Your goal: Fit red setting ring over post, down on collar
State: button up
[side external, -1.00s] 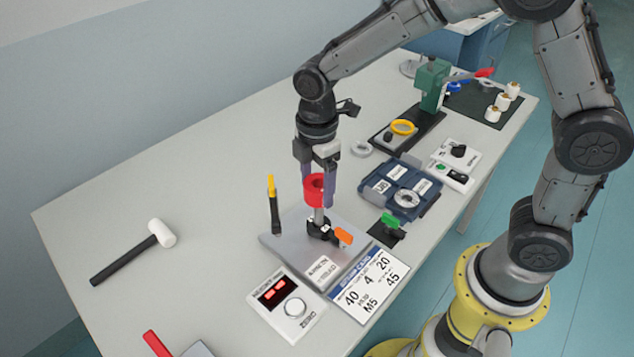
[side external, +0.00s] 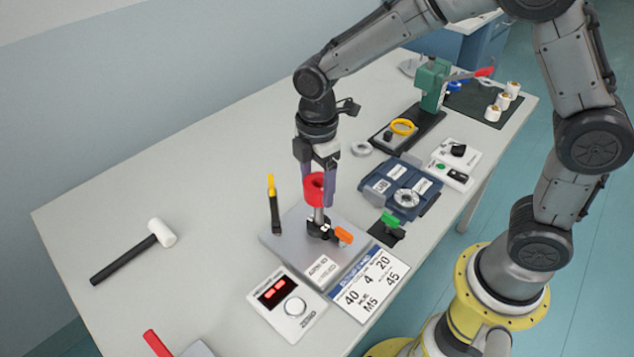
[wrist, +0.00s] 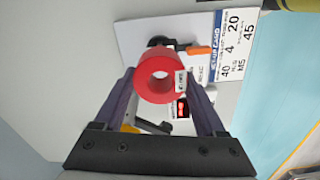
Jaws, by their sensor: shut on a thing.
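My gripper (side external: 318,190) is shut on the red setting ring (side external: 314,187), with one finger on each side of it. The ring is held level above the grey plate (side external: 290,240), directly over or around the top of the metal post (side external: 318,214); I cannot tell which. The post rises from a dark clamp base (side external: 318,229) with an orange lever (side external: 343,235). In the wrist view the red ring (wrist: 143,76) sits between the fingers, its hole showing pale grey.
A readout box (side external: 287,303) and a setup card (side external: 369,286) lie in front. A mallet (side external: 135,252) lies far left.

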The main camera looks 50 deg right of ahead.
aim_at(317, 212)
jog(key=shift+f, duration=4.05)
jog(key=o, duration=1.4)
notch_tip(317, 212, up, 14)
jog(key=shift+d, duration=0.1)
jog(key=s+d+r+m+t, duration=0.3)
jog(key=s+d+r, duration=0.4)
jog(key=r, duration=0.3)
jog(key=s+d+f+m+t, duration=0.1)
jog(key=s+m, duration=0.5)
jog(key=s+d+f+m+t, duration=0.1)
jog(key=s+d+m, duration=0.1)
jog(key=s+m, duration=0.4)
jog(key=shift+s+f+m+t, duration=0.3)
jog(key=shift+s+f+m, duration=0.05)
jog(key=shift+m, duration=0.05)
